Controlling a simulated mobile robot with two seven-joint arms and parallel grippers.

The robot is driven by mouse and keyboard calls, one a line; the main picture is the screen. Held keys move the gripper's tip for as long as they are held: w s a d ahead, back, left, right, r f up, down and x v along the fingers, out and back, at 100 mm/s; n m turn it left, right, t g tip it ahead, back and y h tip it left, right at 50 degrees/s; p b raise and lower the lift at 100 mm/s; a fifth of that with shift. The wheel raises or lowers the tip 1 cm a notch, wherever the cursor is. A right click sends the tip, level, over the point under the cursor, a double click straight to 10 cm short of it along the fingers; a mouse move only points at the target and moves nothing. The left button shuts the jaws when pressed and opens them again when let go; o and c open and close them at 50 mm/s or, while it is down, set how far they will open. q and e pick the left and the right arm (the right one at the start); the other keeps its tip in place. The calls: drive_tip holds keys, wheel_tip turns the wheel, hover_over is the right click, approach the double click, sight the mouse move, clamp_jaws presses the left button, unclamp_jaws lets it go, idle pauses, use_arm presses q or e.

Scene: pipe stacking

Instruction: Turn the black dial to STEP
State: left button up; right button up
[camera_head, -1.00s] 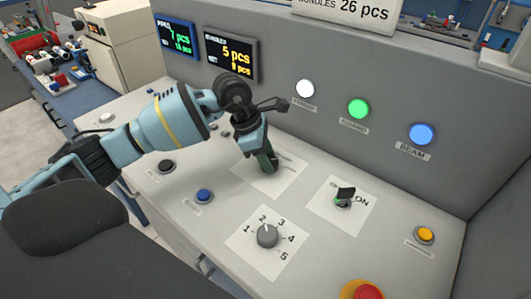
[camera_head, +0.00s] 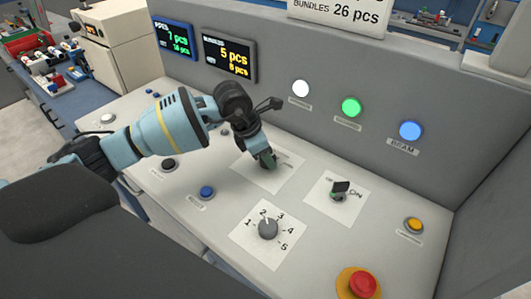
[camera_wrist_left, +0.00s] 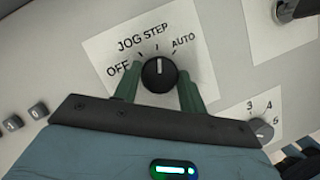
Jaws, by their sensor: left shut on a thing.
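The black dial (camera_wrist_left: 159,75) sits on a white label plate marked OFF, JOG, STEP and AUTO in the left wrist view. Its white pointer line points up, roughly at the tick below STEP. My left gripper (camera_wrist_left: 158,88) has its two green fingers on either side of the dial and is shut on it. In the head view my left gripper (camera_head: 265,160) reaches down to the panel and hides most of the dial. The white label plate (camera_head: 284,178) shows around it. My right gripper is not in view.
A grey numbered knob (camera_head: 268,228) is in front, and a black ON switch (camera_head: 340,188) is to the right. A red stop button (camera_head: 361,286), a yellow button (camera_head: 413,225) and a blue button (camera_head: 207,192) stand on the panel. Lit buttons and displays (camera_head: 229,55) line the back wall.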

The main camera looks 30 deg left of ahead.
sight(255, 166)
use_arm(q)
drive_tip(key=o, duration=1)
drive_tip(key=shift+r, duration=0.1)
drive_tip(key=shift+v, duration=3.85)
drive_tip(key=shift+s, duration=0.1)
